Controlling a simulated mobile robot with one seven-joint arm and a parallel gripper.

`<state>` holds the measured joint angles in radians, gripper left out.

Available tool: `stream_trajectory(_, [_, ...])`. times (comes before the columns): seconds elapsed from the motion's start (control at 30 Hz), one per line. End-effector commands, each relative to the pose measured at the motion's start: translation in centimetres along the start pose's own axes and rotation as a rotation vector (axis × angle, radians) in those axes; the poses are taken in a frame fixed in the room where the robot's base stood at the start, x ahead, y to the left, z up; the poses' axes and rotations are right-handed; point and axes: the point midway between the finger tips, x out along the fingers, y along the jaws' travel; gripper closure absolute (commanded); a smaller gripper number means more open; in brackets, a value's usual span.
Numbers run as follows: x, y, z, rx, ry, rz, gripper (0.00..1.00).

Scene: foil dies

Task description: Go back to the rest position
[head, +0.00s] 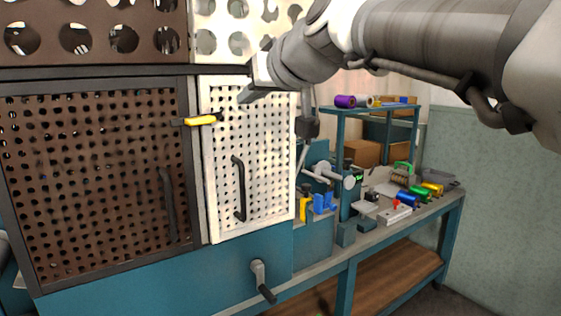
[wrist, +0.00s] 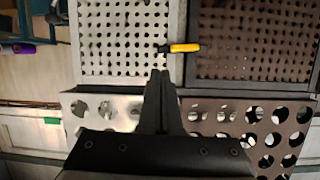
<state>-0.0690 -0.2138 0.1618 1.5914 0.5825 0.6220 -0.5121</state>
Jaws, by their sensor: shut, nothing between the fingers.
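My gripper (head: 244,97) is shut and empty, held high in front of the white perforated door (head: 262,190). In the wrist view my gripper (wrist: 160,73) shows its two fingers together, with the tips just short of a yellow-handled latch (wrist: 184,47). The latch also shows in the head view (head: 201,121), lying level across the gap between the white door and the brown perforated door (head: 90,185). The gripper is apart from the latch in the head view. Both doors look closed.
Each door has a dark vertical handle, the white one's (head: 238,188) at its left side. A crank (head: 262,280) sticks out from the blue cabinet below. A workbench (head: 400,222) with spools, blue parts and a shelf stands at right.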

Motion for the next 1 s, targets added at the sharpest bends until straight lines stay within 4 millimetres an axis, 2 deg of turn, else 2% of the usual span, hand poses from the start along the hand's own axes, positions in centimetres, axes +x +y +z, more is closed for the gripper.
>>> stream_trajectory(0.03, [-0.9, 0.6, 2.5, 0.012, -0.049, 0.028, 1.00])
stream_trajectory(0.17, [-3.6, 2.6, 10.2, 0.063, -0.198, 0.115, 1.00])
stream_trajectory(0.4, [-9.9, 5.6, 24.8, 0.183, -0.458, 0.284, 1.00])
stream_trajectory(0.5, [-12.5, 6.2, 30.2, 0.231, -0.547, 0.346, 1.00])
stream_trajectory(0.7, [-17.1, 6.6, 39.6, 0.315, -0.698, 0.453, 1.00])
stream_trajectory(0.73, [-17.7, 6.6, 40.2, 0.324, -0.713, 0.466, 1.00])
stream_trajectory(0.77, [-17.9, 6.5, 38.2, 0.320, -0.706, 0.462, 1.00])
stream_trajectory(0.8, [-18.1, 6.5, 37.2, 0.319, -0.705, 0.460, 1.00])
stream_trajectory(1.0, [-19.5, 6.2, 33.1, 0.318, -0.705, 0.458, 1.00])
